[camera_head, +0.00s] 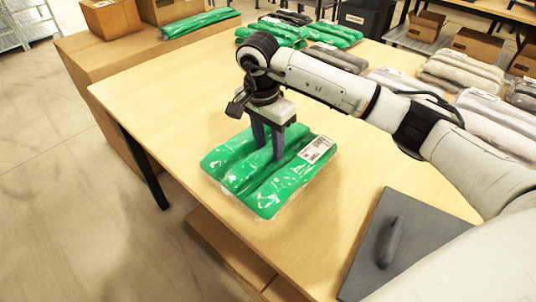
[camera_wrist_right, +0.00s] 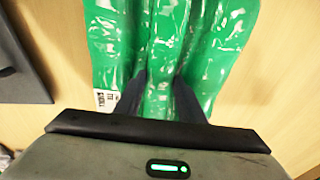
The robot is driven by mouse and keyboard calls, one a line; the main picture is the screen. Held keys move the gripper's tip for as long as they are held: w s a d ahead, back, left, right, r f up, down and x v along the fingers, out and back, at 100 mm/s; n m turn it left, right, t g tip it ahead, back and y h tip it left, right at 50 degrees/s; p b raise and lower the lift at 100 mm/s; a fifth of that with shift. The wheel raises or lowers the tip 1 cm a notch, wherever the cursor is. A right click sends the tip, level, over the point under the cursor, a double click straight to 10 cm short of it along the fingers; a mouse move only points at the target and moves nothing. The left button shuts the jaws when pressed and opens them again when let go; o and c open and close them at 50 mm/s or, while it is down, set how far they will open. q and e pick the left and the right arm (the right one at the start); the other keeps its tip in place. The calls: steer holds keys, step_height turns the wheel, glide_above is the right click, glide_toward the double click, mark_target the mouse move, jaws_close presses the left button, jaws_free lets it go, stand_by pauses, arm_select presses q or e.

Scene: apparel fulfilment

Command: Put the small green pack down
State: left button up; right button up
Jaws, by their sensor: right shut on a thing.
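The small green pack (camera_head: 240,178) is a clear-wrapped bundle of green rolls with a white label. In the head view it is at the table's front left edge, low over or on the tabletop; I cannot tell if it touches. My right gripper (camera_head: 269,150) points down from above, its two fingers shut around the middle roll. In the right wrist view the pack (camera_wrist_right: 160,40) fills the upper middle, with the gripper fingers (camera_wrist_right: 160,95) on either side of the middle roll. My left gripper is not in view.
The wooden table (camera_head: 170,95) is clear to the left of the pack. More green packs (camera_head: 300,32) and grey and white packs (camera_head: 462,72) lie at the back and right. A dark grey plate with a handle (camera_head: 408,240) is at the front right. Cardboard boxes (camera_head: 110,18) stand at the back left.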

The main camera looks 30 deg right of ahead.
mark_target(268, 149)
steer(key=shift+w+f, duration=0.1)
steer(key=shift+f, duration=1.85)
steer(key=shift+f, duration=0.15)
steer(key=o, duration=1.2)
steer(key=r, duration=0.4)
steer(key=a+r, duration=0.1)
steer(key=r, duration=0.7)
steer(key=shift+s+a+r, duration=0.15)
steer(key=shift+s+a, duration=0.05)
steer(key=shift+s, duration=0.1)
